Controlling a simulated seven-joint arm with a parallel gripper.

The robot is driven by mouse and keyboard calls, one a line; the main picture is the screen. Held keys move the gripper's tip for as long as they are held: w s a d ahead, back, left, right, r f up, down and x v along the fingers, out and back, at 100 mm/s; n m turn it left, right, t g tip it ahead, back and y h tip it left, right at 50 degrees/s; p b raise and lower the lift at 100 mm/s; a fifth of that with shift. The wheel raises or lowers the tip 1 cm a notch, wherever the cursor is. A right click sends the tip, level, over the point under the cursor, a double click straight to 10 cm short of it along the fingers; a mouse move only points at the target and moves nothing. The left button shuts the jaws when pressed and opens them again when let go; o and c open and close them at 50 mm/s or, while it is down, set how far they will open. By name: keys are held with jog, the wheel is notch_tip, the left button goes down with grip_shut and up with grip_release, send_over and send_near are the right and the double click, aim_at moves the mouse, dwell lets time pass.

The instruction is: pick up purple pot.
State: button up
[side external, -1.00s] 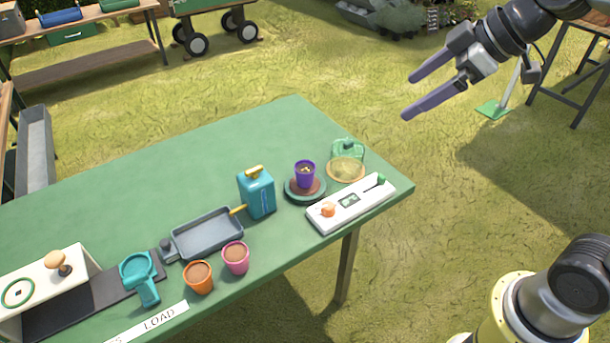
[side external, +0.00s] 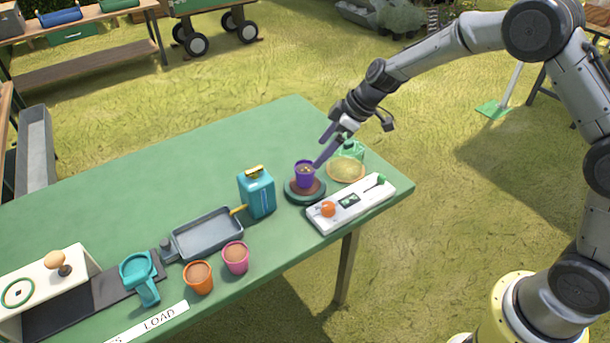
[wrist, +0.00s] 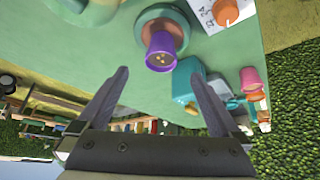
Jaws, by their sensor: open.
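The purple pot (side external: 304,174) stands upright on a round dark green stand with a brown top (side external: 305,191), near the table's right end. It also shows in the wrist view (wrist: 160,50), beyond the fingertips, with small yellowish bits inside its mouth. My gripper (side external: 321,151) is open, just above and to the right of the pot in the side view. In the wrist view my gripper (wrist: 162,75) has its two fingers spread wide with nothing between them. From the side I cannot tell whether a finger touches the pot.
A teal canister (side external: 257,194) stands left of the pot. A white panel with an orange knob (side external: 350,204) lies in front. A grey tray (side external: 207,236), orange pot (side external: 198,277) and pink pot (side external: 236,258) are further left.

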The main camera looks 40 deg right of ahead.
aim_at(302, 170)
jog(key=x, duration=0.8)
jog(key=shift+w+a, duration=0.1)
jog(key=shift+a, duration=0.15)
jog(key=c, duration=1.5)
jog(key=shift+r, duration=0.1)
